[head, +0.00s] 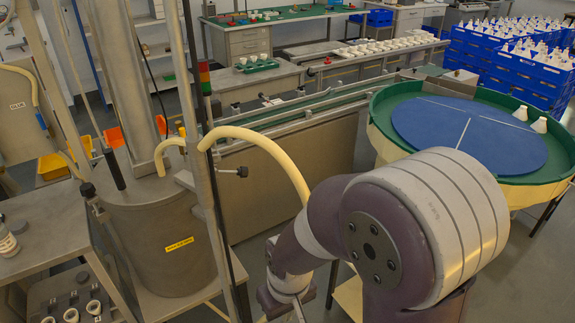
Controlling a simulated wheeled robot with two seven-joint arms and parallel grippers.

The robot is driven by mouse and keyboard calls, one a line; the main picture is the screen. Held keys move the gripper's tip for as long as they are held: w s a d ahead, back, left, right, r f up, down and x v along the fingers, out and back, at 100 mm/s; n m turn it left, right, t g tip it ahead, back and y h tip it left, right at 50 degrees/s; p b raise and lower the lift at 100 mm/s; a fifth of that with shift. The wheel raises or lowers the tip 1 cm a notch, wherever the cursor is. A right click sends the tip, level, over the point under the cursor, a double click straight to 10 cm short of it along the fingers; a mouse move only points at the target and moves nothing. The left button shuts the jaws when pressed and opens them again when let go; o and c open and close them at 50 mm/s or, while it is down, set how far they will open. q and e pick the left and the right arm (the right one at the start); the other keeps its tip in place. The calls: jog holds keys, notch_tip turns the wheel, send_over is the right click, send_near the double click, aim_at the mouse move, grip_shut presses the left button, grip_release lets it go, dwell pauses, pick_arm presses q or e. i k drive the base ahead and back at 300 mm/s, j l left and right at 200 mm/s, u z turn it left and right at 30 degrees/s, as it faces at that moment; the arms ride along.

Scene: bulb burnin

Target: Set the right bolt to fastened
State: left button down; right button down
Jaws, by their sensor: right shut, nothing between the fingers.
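My right arm comes in from the bottom right and covers much of the lower middle. My right gripper (297,312) points down at the bottom edge, cut off by the frame. It is shut, and I see nothing held in it. My left gripper is not in view. I cannot pick out the right bolt for certain. A small black knob (241,171) sticks out from a steel post, and another black knob (88,188) is on the frame further left. Whether either is a bolt I cannot tell.
A steel drum (167,245) with a yellow label stands left of my arm, with a cream hose (262,140) curving above. A round green-rimmed table (380,118) with a blue top stands at the right. A conveyor (290,116) runs behind. Blue crates (490,60) stack at back right.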

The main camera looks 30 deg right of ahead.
aim_at(243, 171)
jog(key=l+u, duration=0.1)
jog(key=l, duration=0.35)
jog(key=k+l+u, duration=0.1)
jog(key=l, duration=0.35)
jog(key=k+l+u, duration=0.1)
jog(key=l, duration=0.35)
jog(key=k+l, duration=0.15)
jog(key=l, duration=0.3)
jog(key=k+l+u, duration=0.15)
jog(key=l, duration=0.3)
jog(key=l+u, duration=0.1)
jog(key=l, duration=0.3)
jog(key=k+l+u, duration=0.1)
jog(key=l, duration=0.3)
jog(key=i+j, duration=0.1)
jog(key=j, duration=0.3)
jog(key=i+j, duration=0.2)
jog(key=i, duration=0.2)
jog(key=i+j, duration=0.25)
jog(key=i, duration=0.15)
